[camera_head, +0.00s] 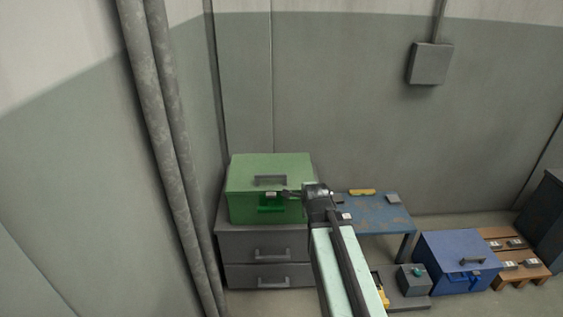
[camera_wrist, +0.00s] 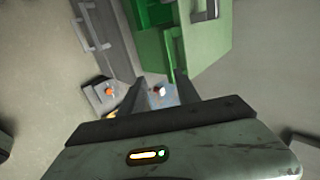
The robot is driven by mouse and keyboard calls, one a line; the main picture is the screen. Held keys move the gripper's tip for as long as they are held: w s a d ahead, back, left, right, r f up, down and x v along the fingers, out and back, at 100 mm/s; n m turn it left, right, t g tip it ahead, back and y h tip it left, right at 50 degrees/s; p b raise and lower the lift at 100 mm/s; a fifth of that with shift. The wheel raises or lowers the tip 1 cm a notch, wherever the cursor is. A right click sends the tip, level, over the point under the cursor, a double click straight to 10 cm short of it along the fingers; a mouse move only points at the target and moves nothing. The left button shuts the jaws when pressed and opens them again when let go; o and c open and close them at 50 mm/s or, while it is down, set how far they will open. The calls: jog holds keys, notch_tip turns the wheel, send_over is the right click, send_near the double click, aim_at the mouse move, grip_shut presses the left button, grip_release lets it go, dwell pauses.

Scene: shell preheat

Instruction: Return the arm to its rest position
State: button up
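My arm reaches up from the bottom of the head view. My gripper (camera_head: 287,194) is in front of the green box (camera_head: 268,166), near its lower front opening. In the wrist view my gripper (camera_wrist: 160,86) has its two dark fingers apart, with no object clearly held between them. A small pale item shows in the gap, seemingly on a blue surface beyond. The green box also fills the top of the wrist view (camera_wrist: 208,38). I cannot tell whether the fingers touch the box.
The green box stands on a grey drawer cabinet (camera_head: 262,243). To the right are a blue table (camera_head: 372,212), a blue box (camera_head: 455,250) and a wooden pallet (camera_head: 527,262). Pipes (camera_head: 165,130) run down the left wall. The space above the table is clear.

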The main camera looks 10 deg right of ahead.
jog(key=s+a+f+n+g, duration=0.2)
jog(key=s+a+n+g, duration=0.1)
jog(key=s+n, duration=0.35)
jog(key=s+a+f+n+g+y, duration=0.1)
jog(key=s+a+f+n+g, duration=0.15)
jog(key=s+n, duration=0.35)
jog(key=s+a+f+n+g, duration=0.2)
jog(key=s+n+g, duration=0.1)
jog(key=s+n, duration=0.3)
notch_tip(320, 180, up, 16)
jog(key=n+p, duration=0.1)
jog(key=p, duration=1.5)
jog(key=shift+w+a+r+p, duration=0.15)
jog(key=shift+w+r+p, duration=0.15)
jog(key=shift+w, duration=0.1)
jog(key=shift+f, duration=0.15)
